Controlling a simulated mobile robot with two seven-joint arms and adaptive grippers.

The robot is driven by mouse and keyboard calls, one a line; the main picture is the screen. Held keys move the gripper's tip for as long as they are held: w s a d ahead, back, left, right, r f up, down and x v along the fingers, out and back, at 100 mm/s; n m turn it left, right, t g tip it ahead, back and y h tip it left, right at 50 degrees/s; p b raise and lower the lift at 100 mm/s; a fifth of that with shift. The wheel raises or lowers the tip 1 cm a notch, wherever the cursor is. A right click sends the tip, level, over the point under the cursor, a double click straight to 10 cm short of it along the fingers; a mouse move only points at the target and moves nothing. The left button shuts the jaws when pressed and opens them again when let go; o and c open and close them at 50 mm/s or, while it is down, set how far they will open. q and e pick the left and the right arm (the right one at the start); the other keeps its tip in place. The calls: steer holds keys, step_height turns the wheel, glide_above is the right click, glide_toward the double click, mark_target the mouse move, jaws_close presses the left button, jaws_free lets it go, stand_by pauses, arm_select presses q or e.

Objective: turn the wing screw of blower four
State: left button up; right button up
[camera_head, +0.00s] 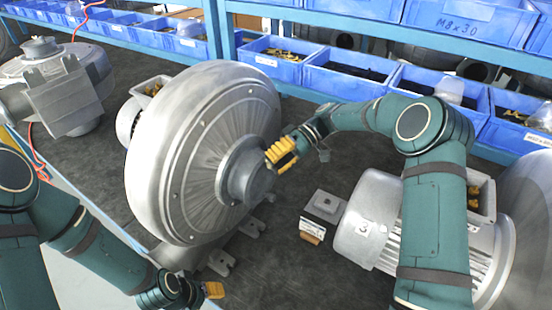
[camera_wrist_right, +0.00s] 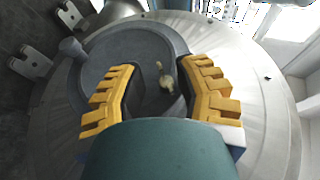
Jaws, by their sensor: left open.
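A large silver blower (camera_head: 165,150) stands in the middle of the bench; I see no number on it. Its round grey inlet hub (camera_head: 240,178) faces right; it also fills the middle of the right wrist view (camera_wrist_right: 110,52). A small brass wing screw (camera_wrist_right: 165,78) sits on the hub face in the right wrist view. My right gripper (camera_head: 283,152) is at the hub, its yellow fingers (camera_wrist_right: 160,100) apart, with the screw showing between them and apparently untouched. In the head view the gripper hides the screw. My left gripper (camera_head: 212,290) is open and low, in front of the blower's foot.
A blower marked 3 (camera_head: 358,222) stands at right, partly behind my right arm. Another blower (camera_head: 65,95) is at far left beside a red cable (camera_head: 34,150). A small block (camera_head: 324,206) lies between the blowers. Blue bins (camera_head: 345,75) line the back shelf.

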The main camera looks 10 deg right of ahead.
steer(key=shift+o, duration=0.2)
steer(key=shift+r, duration=0.2)
steer(key=shift+w, duration=0.1)
steer(key=v, duration=0.7)
steer(key=shift+d, duration=0.15)
